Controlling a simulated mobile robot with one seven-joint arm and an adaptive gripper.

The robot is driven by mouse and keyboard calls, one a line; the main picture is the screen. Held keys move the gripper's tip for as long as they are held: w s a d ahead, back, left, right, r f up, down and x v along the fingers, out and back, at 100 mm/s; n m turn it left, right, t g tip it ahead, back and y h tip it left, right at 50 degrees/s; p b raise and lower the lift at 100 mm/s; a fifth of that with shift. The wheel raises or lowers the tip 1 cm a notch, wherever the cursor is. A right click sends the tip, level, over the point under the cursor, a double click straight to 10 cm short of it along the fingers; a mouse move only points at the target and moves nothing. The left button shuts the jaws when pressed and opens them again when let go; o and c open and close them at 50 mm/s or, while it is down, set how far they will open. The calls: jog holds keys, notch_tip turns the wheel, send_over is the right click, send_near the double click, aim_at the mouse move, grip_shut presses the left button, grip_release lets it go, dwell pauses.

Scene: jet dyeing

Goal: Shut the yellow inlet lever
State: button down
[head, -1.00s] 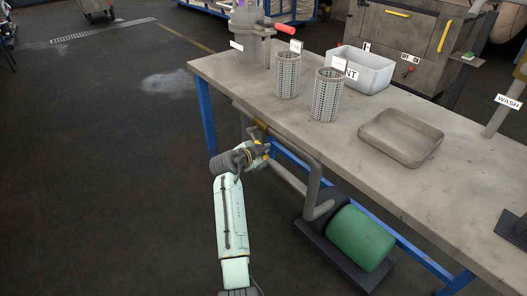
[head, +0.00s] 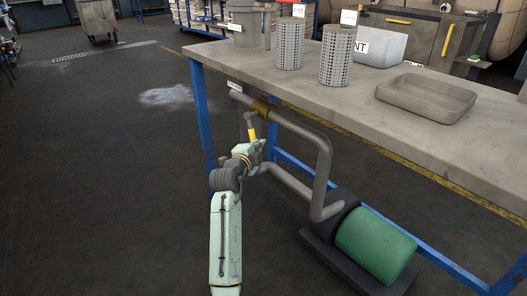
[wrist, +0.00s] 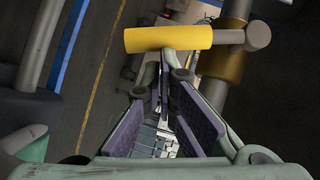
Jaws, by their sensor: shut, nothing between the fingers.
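The yellow inlet lever (head: 252,133) hangs down below a brass-coloured valve (head: 262,107) on the grey pipe under the table's edge. In the wrist view the lever's yellow grip (wrist: 165,38) lies across the top middle. A grey stem (wrist: 257,36) at its right end joins it to the brass valve body (wrist: 222,68). My gripper (head: 259,148) is just below the lever's lower end in the head view. In the wrist view the fingertips (wrist: 166,62) are shut and empty, close by the yellow grip. I cannot tell whether they touch it.
Grey pipes (head: 325,165) run beside my gripper down to a green motor (head: 375,244) on a dark base. The worktable (head: 340,93) above carries two perforated baskets (head: 289,44), a shallow tray (head: 425,97) and a white bin (head: 380,47). A blue leg (head: 202,115) stands left.

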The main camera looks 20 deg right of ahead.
jog(key=w+f+b, duration=0.1)
jog(key=b, duration=0.1)
jog(key=w+a+f+b, duration=0.1)
jog(key=b, duration=0.1)
jog(key=shift+w+a+m+b, duration=0.1)
jog(key=shift+w+m+b, duration=0.2)
jog(key=shift+w+b, duration=0.05)
dwell(0.5)
